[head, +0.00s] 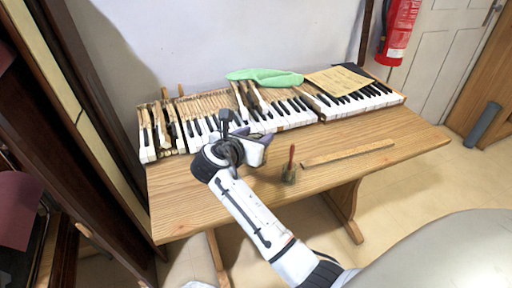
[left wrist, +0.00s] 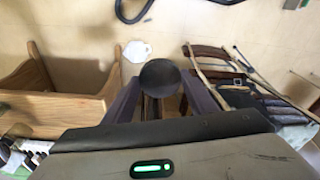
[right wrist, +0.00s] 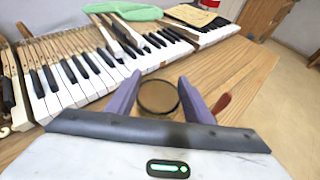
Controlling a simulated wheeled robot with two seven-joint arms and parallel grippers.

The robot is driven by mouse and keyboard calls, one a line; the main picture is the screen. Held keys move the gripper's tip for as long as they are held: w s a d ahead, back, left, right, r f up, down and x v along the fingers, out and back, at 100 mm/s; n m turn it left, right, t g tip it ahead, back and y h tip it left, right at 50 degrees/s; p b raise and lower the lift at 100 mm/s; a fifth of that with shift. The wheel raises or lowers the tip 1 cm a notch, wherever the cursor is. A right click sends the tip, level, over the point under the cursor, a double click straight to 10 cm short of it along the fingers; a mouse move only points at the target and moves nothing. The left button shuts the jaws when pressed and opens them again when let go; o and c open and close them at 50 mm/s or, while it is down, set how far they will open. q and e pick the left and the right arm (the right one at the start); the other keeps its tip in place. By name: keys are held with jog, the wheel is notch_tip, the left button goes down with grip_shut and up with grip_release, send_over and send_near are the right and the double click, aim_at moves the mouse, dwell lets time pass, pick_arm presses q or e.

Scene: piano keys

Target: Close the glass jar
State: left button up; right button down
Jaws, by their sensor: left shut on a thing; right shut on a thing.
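My right gripper (head: 262,145) is over the table's middle, in front of the keyboards. In the right wrist view, its purple fingers (right wrist: 158,92) are shut on a round see-through thing (right wrist: 158,98) with a dark rim. It looks like the glass jar seen end-on, with table wood showing through. My left gripper (left wrist: 158,95) is outside the head view. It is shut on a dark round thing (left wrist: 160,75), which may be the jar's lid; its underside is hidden. The two held things are apart.
The wooden table (head: 190,205) carries old piano keyboards (head: 345,102), a green cloth (head: 265,77) and a wooden strip (head: 348,153). The front left of the table is clear. Tools (left wrist: 235,70) lie below my left gripper.

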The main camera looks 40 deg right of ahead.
jog(key=shift+r, duration=0.1)
pick_arm(q)
jog(key=shift+f, duration=0.2)
pick_arm(e)
notch_tip(320, 180, down, 3)
jog(key=shift+f, duration=0.35)
jog(key=c, duration=0.9)
grip_release()
jog(key=shift+f, duration=0.2)
pick_arm(q)
jog(key=shift+f+b, duration=0.1)
jog(key=shift+b, duration=0.2)
pick_arm(e)
jog(key=shift+r, duration=0.1)
